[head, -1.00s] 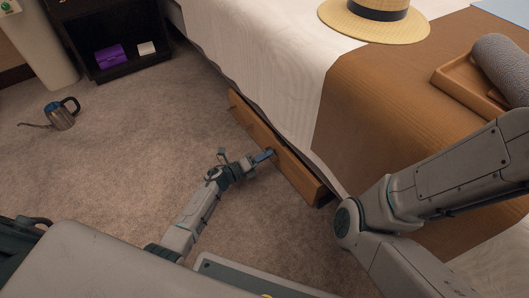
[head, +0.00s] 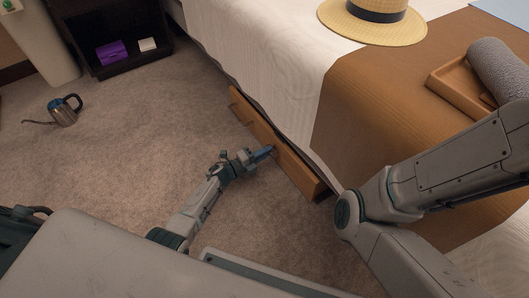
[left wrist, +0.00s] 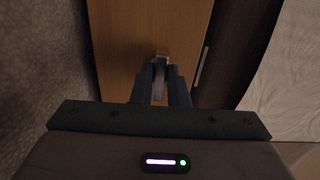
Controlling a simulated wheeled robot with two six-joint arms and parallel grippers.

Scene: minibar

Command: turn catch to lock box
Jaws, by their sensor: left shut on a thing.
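The box is a long wooden drawer-like box (head: 296,168) low at the side of the bed, its brown front facing the carpet. It also shows in the left wrist view (left wrist: 122,40). My left gripper (head: 268,150) reaches it near the middle of its front. In the left wrist view, my left gripper (left wrist: 160,85) is shut on a small grey catch (left wrist: 160,62) on the wooden face. The fingers partly hide the catch. My right arm crosses the right side of the head view, but its gripper is out of view.
The bed (head: 270,60) with a brown runner (head: 360,120) hangs over the box. A straw hat (head: 372,25) and a wooden tray (head: 458,88) lie on it. The carpet between is clear.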

